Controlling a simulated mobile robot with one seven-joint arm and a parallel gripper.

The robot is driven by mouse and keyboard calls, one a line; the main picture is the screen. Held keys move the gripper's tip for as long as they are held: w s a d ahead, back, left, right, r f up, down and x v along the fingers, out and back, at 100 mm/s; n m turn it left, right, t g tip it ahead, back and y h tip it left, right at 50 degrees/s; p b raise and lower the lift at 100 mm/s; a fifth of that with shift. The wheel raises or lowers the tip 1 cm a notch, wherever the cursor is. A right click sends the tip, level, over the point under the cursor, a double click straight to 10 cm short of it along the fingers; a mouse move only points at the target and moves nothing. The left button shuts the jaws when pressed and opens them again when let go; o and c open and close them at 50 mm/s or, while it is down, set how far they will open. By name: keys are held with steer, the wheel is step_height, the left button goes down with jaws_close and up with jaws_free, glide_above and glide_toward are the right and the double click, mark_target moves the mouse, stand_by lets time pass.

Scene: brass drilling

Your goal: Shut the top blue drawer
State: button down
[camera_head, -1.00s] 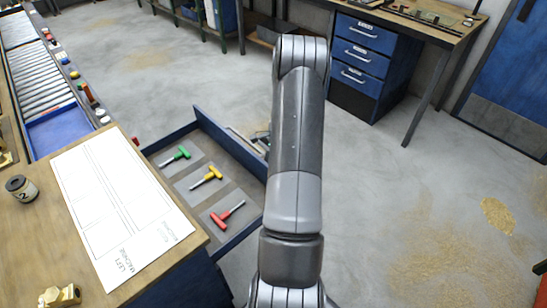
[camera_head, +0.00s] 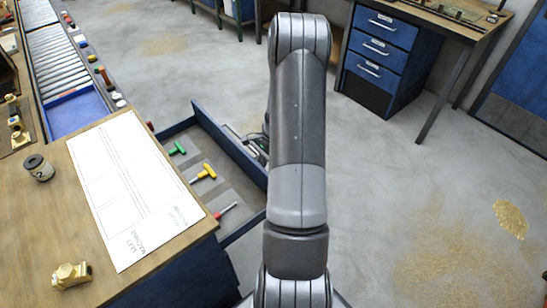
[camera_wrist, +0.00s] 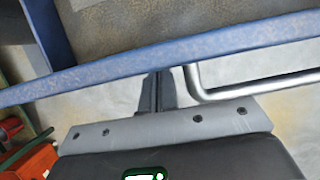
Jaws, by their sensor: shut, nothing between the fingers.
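The open blue drawer (camera_head: 228,138) sticks out from the wooden workbench at left in the head view. It holds T-handled tools: green (camera_head: 178,148), yellow (camera_head: 204,172) and red (camera_head: 228,209), partly hidden by the bench edge. In the wrist view the drawer's blue front edge (camera_wrist: 85,78) runs across the picture, with a silver bar handle (camera_wrist: 255,88) at right. My gripper (camera_wrist: 158,76) is shut and empty, its tips at the drawer front, left of the handle's bend. Whether they touch is unclear. In the head view my arm hides the gripper.
The workbench (camera_head: 85,235) carries a white sheet (camera_head: 135,195), a small container (camera_head: 38,168) and a brass part (camera_head: 72,275). A roller conveyor (camera_head: 58,65) lies beyond. Another bench at right has closed blue drawers (camera_head: 380,48). Floor at right is clear apart from shavings (camera_head: 510,218).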

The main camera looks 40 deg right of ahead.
mark_target(228, 148)
steer(key=a, duration=1.9)
steer(key=shift+a, duration=0.35)
steer(key=shift+d, duration=0.1)
steer(key=d, duration=0.2)
steer(key=d+r, duration=0.1)
steer(key=d, duration=0.1)
steer(key=shift+w+d, duration=0.1)
steer(key=shift+d, duration=0.1)
steer(key=v, duration=0.9)
steer(key=w+f+y, duration=0.2)
steer(key=w, duration=0.2)
steer(key=w+f+y, duration=0.2)
steer(key=w, duration=0.1)
steer(key=w+f+g+y, duration=0.1)
steer(key=w+f+y, duration=0.1)
steer(key=w, duration=0.2)
steer(key=shift+w+d+f+y, duration=0.3)
steer(key=shift+f, duration=0.05)
steer(key=w+d+f+y, duration=0.2)
steer(key=w+y, duration=0.1)
steer(key=shift+f, duration=0.15)
steer(key=d+f+y, duration=0.1)
steer(key=w+d+f+y, duration=0.1)
steer(key=d+y, duration=0.1)
steer(key=shift+t, duration=0.4)
steer(key=shift+d+f+y, duration=0.3)
steer(key=shift+d+y, duration=0.2)
steer(key=shift+d, duration=0.25)
steer(key=a, duration=1.4)
